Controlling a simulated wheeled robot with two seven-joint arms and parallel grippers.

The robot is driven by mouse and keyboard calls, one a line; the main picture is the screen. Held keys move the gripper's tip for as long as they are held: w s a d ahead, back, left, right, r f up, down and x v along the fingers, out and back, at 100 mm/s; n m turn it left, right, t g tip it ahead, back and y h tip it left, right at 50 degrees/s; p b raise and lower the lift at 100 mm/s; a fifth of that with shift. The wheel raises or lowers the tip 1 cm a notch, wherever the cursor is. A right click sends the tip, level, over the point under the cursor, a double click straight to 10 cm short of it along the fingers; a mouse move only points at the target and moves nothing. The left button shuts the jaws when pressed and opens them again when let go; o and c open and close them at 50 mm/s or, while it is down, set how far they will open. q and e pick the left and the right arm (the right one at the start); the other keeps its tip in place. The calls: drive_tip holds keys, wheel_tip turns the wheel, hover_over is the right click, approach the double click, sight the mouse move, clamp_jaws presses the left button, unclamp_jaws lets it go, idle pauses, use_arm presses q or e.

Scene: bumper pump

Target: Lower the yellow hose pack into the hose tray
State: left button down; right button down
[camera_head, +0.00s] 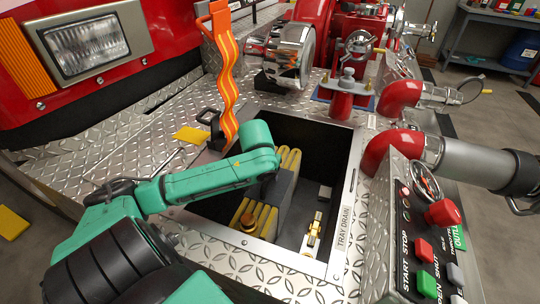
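My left arm reaches over the tray's left rim. My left gripper (270,185) is at the middle of the pack; its fingers are hidden or too dark to tell. My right gripper is out of view.
A brass fitting (314,229) sits in the tray's right part. Red pipes (392,146) and a button panel (425,235) border the right.

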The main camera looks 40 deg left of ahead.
use_arm(q)
drive_tip(key=shift+r, duration=0.1)
drive_tip(key=c, duration=0.7)
unclamp_jaws()
drive_tip(key=o, duration=0.4)
drive_tip(key=shift+s+f, duration=0.15)
drive_tip(key=shift+f, duration=0.1)
drive_tip(key=shift+r, duration=0.1)
wheel_tip(320, 180, up, 4)
drive_tip(key=p, duration=0.5)
drive_tip(key=shift+r, duration=0.15)
wheel_tip(320, 180, up, 8)
drive_tip(key=p, duration=1)
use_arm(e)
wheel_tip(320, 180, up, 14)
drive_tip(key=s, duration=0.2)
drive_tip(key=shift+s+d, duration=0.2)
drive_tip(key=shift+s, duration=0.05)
